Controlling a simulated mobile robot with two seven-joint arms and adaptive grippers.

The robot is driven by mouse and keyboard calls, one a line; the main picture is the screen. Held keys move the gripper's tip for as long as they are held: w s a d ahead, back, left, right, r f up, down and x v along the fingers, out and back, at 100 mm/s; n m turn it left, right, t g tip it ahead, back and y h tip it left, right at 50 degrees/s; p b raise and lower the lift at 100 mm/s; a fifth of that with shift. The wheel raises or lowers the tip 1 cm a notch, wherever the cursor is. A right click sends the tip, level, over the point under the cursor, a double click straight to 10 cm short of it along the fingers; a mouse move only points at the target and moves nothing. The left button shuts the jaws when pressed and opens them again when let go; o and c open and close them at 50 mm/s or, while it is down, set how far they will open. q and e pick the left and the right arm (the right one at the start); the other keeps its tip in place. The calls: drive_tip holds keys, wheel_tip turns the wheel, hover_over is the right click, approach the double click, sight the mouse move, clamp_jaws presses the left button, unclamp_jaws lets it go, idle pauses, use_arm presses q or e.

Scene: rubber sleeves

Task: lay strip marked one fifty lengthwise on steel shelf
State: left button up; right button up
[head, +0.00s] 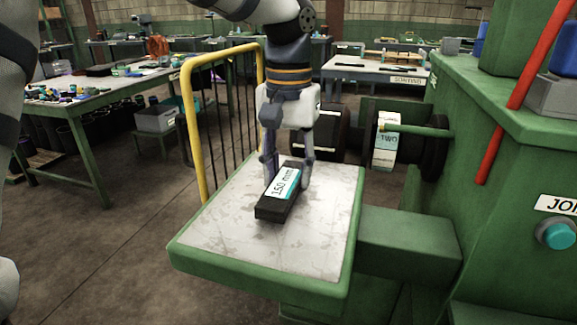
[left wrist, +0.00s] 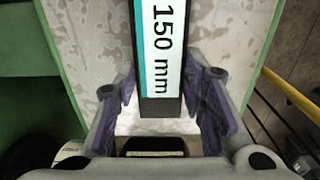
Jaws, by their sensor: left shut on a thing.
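The black strip (head: 272,209) has a white and teal label reading 150 mm. It is over the steel shelf (head: 225,229), a worn grey plate with a green rim. My left gripper (head: 287,180) points down and is shut on the strip, with a finger on each side of its far part. In the left wrist view the strip (left wrist: 159,60) runs roughly along the shelf's length, between the side edges. Whether its underside touches the plate cannot be told. My right gripper is not in view.
A yellow rail (head: 190,130) stands along the shelf's left side. Dark rollers, one with a label reading TWO (head: 386,146), are behind it. A green machine (head: 500,150) with a red bar (head: 520,90) fills the right. The front of the shelf is bare.

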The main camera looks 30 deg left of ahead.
use_arm(q)
drive_tip(key=shift+f, duration=0.35)
drive_tip(key=o, duration=1.2)
